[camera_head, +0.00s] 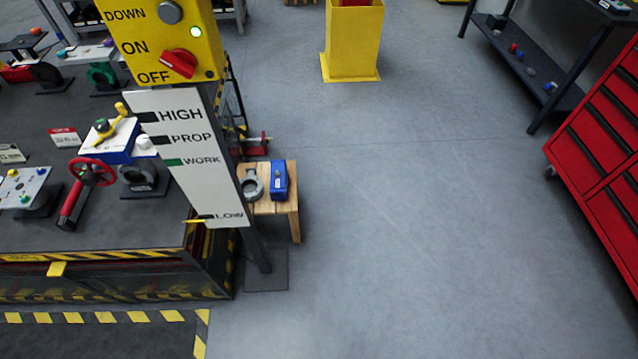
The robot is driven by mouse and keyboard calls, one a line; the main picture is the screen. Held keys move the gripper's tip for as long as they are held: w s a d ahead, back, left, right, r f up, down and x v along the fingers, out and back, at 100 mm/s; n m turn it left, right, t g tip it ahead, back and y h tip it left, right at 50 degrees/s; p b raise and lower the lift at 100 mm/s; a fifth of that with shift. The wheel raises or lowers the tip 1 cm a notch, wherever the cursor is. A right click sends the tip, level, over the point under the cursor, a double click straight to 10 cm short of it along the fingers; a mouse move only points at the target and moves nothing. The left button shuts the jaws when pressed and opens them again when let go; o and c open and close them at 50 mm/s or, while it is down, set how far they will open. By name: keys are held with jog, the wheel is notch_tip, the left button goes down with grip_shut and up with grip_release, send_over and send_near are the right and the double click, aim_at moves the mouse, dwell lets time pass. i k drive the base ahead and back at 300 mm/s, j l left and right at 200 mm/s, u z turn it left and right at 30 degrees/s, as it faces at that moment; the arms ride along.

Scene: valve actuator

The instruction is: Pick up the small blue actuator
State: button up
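A small blue actuator (279,178) stands on a low wooden stool (293,206), just right of the white sign post in the head view. A grey ring-shaped part (251,186) sits on the same stool, to the left of the actuator and partly hidden by the sign. A larger blue and white unit (108,140) with a yellow handle is on the dark workbench to the left. My gripper is not in view.
The white level sign (190,158) and yellow control box (160,45) stand left of the stool. The dark bench (135,225) fills the left. A yellow bin (352,45), a red tool cabinet (600,150) and a dark shelf (540,85) stand farther off. The middle floor is clear.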

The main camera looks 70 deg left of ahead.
aim_at(279, 177)
jog(key=i+l+u, duration=0.15)
jog(key=i, duration=0.45)
jog(key=i+u, duration=0.2)
jog(key=u, duration=0.25)
jog(key=i+j+u, duration=0.1)
jog(key=u, duration=0.35)
jog(key=i+l+u, duration=0.15)
jog(key=i+u, duration=0.15)
jog(key=u, duration=0.2)
jog(key=i+j+u, duration=0.15)
jog(key=i+u, duration=0.15)
jog(key=u, duration=0.15)
jog(key=i+u, duration=0.7)
jog(key=u, duration=0.15)
